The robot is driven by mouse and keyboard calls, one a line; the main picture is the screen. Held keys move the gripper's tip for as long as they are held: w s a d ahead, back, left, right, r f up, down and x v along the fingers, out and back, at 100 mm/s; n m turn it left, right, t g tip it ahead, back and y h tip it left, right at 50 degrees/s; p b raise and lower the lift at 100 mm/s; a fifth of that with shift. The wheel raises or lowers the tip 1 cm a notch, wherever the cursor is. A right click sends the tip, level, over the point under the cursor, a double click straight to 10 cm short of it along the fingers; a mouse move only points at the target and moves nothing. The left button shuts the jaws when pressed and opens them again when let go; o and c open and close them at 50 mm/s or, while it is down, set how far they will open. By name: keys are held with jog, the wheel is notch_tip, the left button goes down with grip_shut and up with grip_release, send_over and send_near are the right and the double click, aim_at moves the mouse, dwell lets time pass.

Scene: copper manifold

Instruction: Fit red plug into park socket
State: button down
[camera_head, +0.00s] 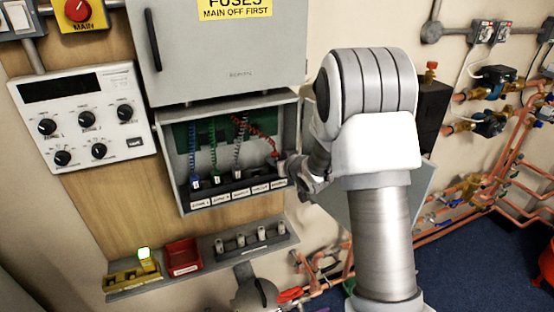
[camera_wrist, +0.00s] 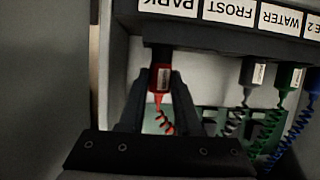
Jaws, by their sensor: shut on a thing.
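The red plug (camera_wrist: 161,77) with its coiled red cord is between the two fingers of my gripper (camera_wrist: 158,88), which is shut on it. In the head view the red plug (camera_head: 276,155) is at the right end of the open box, with my gripper (camera_head: 284,165) coming in from the right. The wrist view is upside down; there the plug's tip points at the dark socket strip (camera_wrist: 190,58), in line with the PARK label (camera_wrist: 168,5). The park socket's opening is hidden, and I cannot tell whether the tip is in it.
Grey, green (camera_head: 214,180) and blue (camera_head: 195,182) plugs on coiled cords stand in the other sockets to the left. The box's right side wall is close to my gripper. Below are a shelf, a red tray (camera_head: 183,257) and a yellow block (camera_head: 148,262).

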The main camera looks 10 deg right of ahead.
jog(key=shift+f+b, duration=0.7)
jog(key=shift+f, duration=0.1)
jog(key=c, duration=0.5)
grip_release()
jog(key=shift+s+r, duration=0.1)
jog(key=v, duration=1.7)
jog(key=shift+s, duration=0.15)
jog(key=shift+d, duration=0.1)
